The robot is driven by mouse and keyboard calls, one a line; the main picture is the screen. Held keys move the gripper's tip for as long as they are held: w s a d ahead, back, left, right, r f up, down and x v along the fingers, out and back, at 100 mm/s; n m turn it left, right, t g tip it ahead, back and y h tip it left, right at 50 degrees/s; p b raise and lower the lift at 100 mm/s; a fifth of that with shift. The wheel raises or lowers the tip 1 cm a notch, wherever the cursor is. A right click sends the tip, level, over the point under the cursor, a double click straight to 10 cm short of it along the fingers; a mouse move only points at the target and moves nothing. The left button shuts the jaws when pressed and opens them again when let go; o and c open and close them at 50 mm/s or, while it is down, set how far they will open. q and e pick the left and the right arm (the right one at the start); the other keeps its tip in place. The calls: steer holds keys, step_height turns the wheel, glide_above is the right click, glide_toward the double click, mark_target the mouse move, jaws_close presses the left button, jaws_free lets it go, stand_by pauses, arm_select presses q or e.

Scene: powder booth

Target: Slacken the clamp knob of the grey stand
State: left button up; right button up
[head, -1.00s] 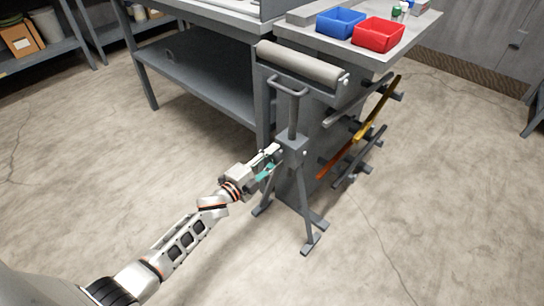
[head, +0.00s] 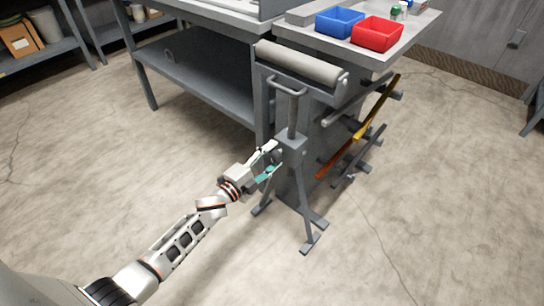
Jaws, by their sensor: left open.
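The grey stand (head: 293,112) stands upright on splayed feet in front of the workbench, with a pale roller (head: 298,63) across its top. The stand's square collar (head: 293,146) sits partway down its post. A small dark knob (head: 277,156) shows at the collar's left side, partly hidden by the fingers. My left gripper (head: 272,160) is at the knob, its fingers apart on either side of it. Whether they touch the knob cannot be told. My right gripper is not in the picture.
A workbench (head: 205,80) with a lower shelf stands behind. A blue bin (head: 340,22) and a red bin (head: 377,34) sit on the side top. Bars on a rack (head: 360,130) stick out right of the stand. The floor at left is clear.

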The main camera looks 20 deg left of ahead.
arm_select(q)
steer(key=v, duration=1.1)
steer(key=shift+s+a, duration=0.15)
steer(key=shift+s, duration=0.25)
steer(key=shift+r, duration=0.1)
